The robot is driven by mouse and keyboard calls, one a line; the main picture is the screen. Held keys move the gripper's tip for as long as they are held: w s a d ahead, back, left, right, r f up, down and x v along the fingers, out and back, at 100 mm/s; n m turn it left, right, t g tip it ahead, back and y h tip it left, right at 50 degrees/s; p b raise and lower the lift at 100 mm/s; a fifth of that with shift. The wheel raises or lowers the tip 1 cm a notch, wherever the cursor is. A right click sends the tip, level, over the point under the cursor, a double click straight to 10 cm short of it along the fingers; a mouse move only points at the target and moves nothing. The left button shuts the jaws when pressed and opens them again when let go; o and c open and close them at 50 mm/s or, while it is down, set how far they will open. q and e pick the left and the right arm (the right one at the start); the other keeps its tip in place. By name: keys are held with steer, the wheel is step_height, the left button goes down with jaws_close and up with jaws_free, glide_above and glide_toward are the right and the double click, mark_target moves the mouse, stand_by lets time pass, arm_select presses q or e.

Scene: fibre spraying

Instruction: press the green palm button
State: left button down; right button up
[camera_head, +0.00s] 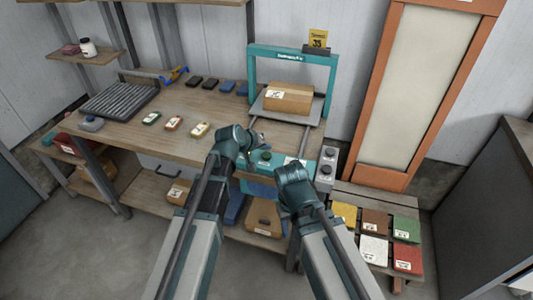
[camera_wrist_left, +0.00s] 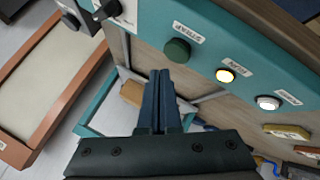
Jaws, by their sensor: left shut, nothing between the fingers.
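The green palm button (camera_wrist_left: 178,50) is a dark green round knob on the teal panel (camera_wrist_left: 205,22), beside a label that reads START upside down. In the head view the green button (camera_head: 266,155) shows just right of my left wrist. My left gripper (camera_wrist_left: 159,75) is shut and empty. Its fingertips appear just below the green button in the left wrist view; I cannot tell the exact gap. In the head view my left gripper (camera_head: 257,139) is small and partly hidden by the wrist. My right arm ends over the panel's front; its gripper fingers are hidden.
A lit yellow-white button (camera_wrist_left: 225,75) and a pale grey button (camera_wrist_left: 267,102) share the panel. A grey box with dark knobs (camera_head: 326,165) stands at the panel's right. Behind, a cardboard box (camera_head: 289,99) sits under a teal frame (camera_head: 332,75). Small labelled devices lie on the bench (camera_head: 185,148).

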mark_target(265, 157)
arm_select(q)
step_height(265, 157, up, 4)
steer(key=p, duration=0.3)
steer(key=shift+r+p, duration=0.15)
steer(key=shift+p, duration=0.15)
stand_by(1.5)
steer(key=s+a+f+m+g+y, duration=0.1)
steer(key=s+f+m+g+y, duration=0.25)
steer(key=s, duration=1.05)
steer(key=s+a+f+m+g+y, duration=0.25)
steer(key=s+g, duration=0.25)
steer(key=s, duration=0.8)
step_height(265, 157, down, 35)
steer(key=b, duration=3.4)
steer(key=shift+d, duration=0.4)
steer(key=shift+r+t, duration=0.15)
steer(key=shift+t, duration=0.1)
